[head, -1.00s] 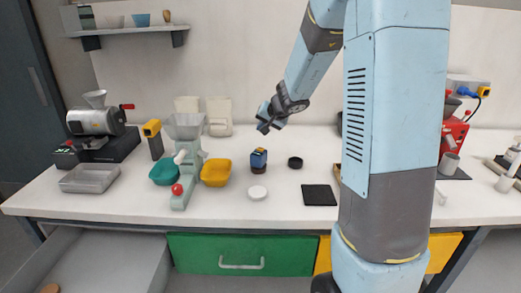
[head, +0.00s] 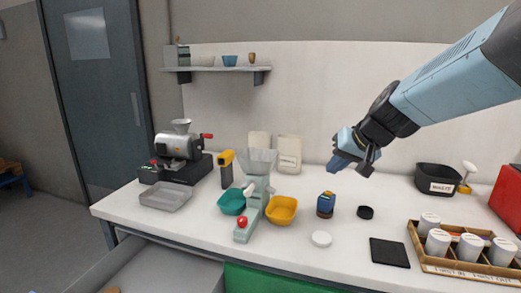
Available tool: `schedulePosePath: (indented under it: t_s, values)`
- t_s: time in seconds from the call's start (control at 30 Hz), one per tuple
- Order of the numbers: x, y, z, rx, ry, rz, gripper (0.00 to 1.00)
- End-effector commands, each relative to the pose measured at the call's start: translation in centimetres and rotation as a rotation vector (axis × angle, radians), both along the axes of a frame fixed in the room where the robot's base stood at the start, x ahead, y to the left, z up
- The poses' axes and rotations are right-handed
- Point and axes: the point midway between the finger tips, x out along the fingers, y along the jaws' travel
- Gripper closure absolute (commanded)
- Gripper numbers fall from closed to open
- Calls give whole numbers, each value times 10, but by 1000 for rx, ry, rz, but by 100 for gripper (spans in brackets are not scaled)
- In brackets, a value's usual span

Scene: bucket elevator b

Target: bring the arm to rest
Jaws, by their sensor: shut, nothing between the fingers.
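My gripper (head: 352,160) hangs in the air above the right half of the white bench (head: 185,228) in the head view, pointing down and to the left. Its fingers look shut, and I see nothing held. My light blue arm reaches in from the upper right. Below the gripper a small blue jar (head: 325,204) stands upright on the bench, apart from it. A black round lid (head: 365,212) lies to the right of the jar, and a white round lid (head: 321,239) lies in front.
A wooden rack (head: 440,265) of jars, a black waste bin (head: 436,178) and a red machine (head: 508,198) are at right. A drawer (head: 165,265) stands open below.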

Motion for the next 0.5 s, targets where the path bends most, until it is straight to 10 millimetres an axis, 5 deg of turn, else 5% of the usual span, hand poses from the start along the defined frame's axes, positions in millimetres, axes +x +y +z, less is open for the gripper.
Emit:
schedulePosePath:
  t_s: [0.3, 0.5]
  values:
    - [-101, -15, 8, -193, 51, 32, 100]
    - [-148, -35, 6, -312, 75, -2, 100]
